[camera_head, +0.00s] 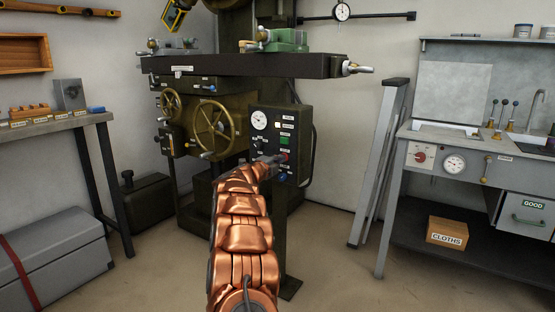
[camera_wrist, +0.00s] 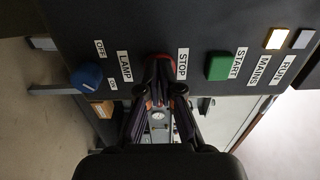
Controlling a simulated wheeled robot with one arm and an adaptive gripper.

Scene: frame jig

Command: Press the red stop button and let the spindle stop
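The red stop button (camera_wrist: 161,56) is on the dark control panel (camera_wrist: 215,30), beside the STOP label (camera_wrist: 182,64). Only a red edge of it shows past my fingertips in the wrist view. My gripper (camera_wrist: 163,88) has its fingertips drawn together, directly in front of the button. I cannot tell if they touch it or if it is pressed in. In the head view my gripper (camera_head: 271,160) is at the panel's lower part. The lamp by MAINS (camera_wrist: 275,38) glows warm white; the lamp by RUN (camera_wrist: 302,38) looks grey. Spindle motion cannot be told.
The green START button (camera_wrist: 219,66) is to the right of my fingers and the blue LAMP knob (camera_wrist: 87,77) to the left. The mill's brass handwheel (camera_head: 216,128) is left of the panel. A folded grey stand (camera_head: 380,160) leans at the right.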

